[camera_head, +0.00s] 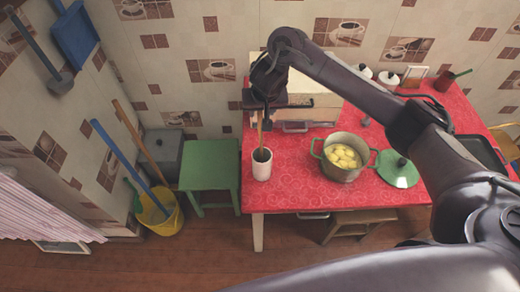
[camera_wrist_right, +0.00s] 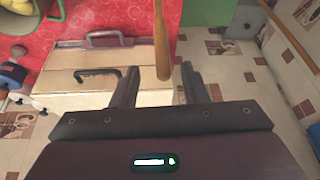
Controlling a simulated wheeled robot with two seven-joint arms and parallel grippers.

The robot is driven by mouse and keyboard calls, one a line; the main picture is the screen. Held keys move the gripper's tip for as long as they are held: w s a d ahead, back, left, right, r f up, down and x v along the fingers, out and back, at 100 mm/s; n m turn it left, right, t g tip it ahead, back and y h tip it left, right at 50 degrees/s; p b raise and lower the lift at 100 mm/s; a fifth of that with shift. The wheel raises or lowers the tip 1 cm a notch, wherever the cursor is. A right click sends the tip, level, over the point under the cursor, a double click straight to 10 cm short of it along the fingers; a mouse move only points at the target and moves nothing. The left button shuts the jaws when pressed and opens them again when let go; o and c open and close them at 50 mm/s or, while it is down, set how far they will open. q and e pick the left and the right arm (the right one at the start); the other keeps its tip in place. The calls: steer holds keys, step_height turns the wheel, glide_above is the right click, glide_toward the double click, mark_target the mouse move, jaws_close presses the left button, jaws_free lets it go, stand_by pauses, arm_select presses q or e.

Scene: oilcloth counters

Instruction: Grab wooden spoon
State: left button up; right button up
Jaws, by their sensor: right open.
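The wooden spoon (camera_head: 261,132) stands nearly upright in a white cup (camera_head: 262,168) at the left end of the red counter. Its lower part is hidden in the cup. My right gripper (camera_head: 267,103) is above the cup, at the upper end of the spoon. In the right wrist view, the wooden handle (camera_wrist_right: 161,45) shows between the two open fingers (camera_wrist_right: 158,76), nearer the right one in the picture. I cannot tell whether either finger touches it. My left gripper is not in view.
A pot (camera_head: 342,158) of yellow pieces and a green lid (camera_head: 398,170) are right of the cup on the red counter (camera_head: 300,195). A pale case (camera_head: 318,112) stands behind. A green stool (camera_head: 210,165) and yellow bucket (camera_head: 160,218) are left of the counter.

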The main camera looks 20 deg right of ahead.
mark_target(260, 116)
steer(key=b+x, duration=0.2)
steer(key=x, duration=0.1)
steer(key=shift+s+a+f+b, duration=0.15)
steer(key=shift+a+f+b, duration=0.1)
steer(key=shift+f+b, duration=0.15)
steer(key=shift+w+b+x, duration=0.2)
steer(key=shift+b+x, duration=0.15)
steer(key=shift+x, duration=0.6)
steer(key=shift+d, duration=0.1)
steer(key=c, duration=0.5)
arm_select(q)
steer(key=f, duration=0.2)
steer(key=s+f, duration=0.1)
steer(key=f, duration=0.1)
arm_select(e)
steer(key=shift+r, duration=0.1)
jaws_close()
